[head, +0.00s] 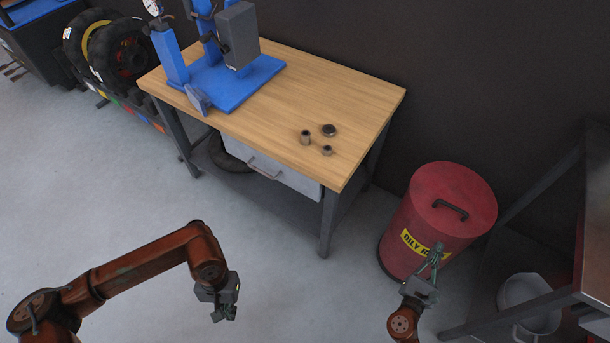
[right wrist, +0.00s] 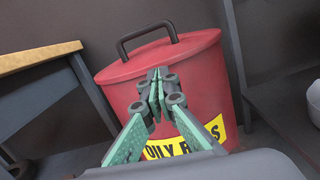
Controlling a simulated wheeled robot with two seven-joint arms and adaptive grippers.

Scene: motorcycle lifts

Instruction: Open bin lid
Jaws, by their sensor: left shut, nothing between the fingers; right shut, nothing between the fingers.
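The red bin (head: 408,228) stands on the floor at the right of the head view, with a yellow label reading "OILY". Its round red lid (head: 450,190) looks closed and has a black handle (head: 451,209) on top. In the right wrist view the bin (right wrist: 205,85) fills the middle, with the handle (right wrist: 146,38) at its top. My right gripper (head: 436,250) is shut and empty, in front of the label and below the lid; its fingers also show in the right wrist view (right wrist: 155,95). I cannot tell whether it touches the bin. My left gripper (head: 224,315) is shut and empty above open floor.
A wooden workbench (head: 300,85) with a blue press (head: 228,80) and several small metal parts stands left of the bin. A dark metal table (head: 520,310) and a grey bucket (head: 528,300) are at the right. The floor between workbench and bin is clear.

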